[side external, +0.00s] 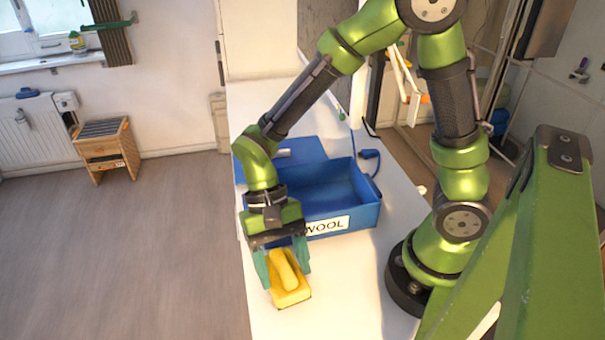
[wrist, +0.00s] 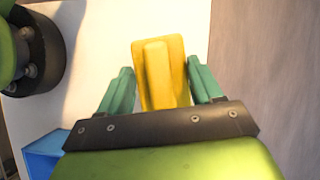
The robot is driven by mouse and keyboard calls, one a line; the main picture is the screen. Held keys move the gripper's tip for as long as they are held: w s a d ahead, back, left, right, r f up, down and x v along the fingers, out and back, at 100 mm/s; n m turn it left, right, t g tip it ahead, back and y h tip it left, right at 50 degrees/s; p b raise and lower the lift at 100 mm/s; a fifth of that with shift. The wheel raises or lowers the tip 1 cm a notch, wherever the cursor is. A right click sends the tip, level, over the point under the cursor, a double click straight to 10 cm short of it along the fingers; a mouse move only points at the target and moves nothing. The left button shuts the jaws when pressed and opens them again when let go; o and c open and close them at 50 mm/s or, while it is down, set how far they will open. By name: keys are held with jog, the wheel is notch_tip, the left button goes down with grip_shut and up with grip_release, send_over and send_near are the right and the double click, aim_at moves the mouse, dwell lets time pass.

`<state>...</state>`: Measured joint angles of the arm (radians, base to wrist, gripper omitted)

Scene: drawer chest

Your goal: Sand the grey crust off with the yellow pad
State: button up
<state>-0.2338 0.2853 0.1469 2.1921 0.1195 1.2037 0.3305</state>
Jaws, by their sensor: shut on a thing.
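The yellow pad (side external: 289,280) is a flat block with a raised rounded handle along its top. In the side view it is at the front of the white worktop, between the teal fingers of my gripper (side external: 285,272). My gripper is shut on it. In the wrist view the pad (wrist: 161,75) stands out past the fingertips of my gripper (wrist: 159,88). I cannot tell whether the pad touches the worktop. No grey crust shows in either view; the pad and gripper may hide it.
A blue open drawer box (side external: 345,212) labelled "WOOL" stands on the white worktop (side external: 345,300) just behind my gripper. Its inside looks empty. A blue cable plug (side external: 370,154) lies behind it. The worktop's left edge drops to the floor. Clear worktop lies right of the pad.

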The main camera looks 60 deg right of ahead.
jog(key=shift+r, duration=2.75)
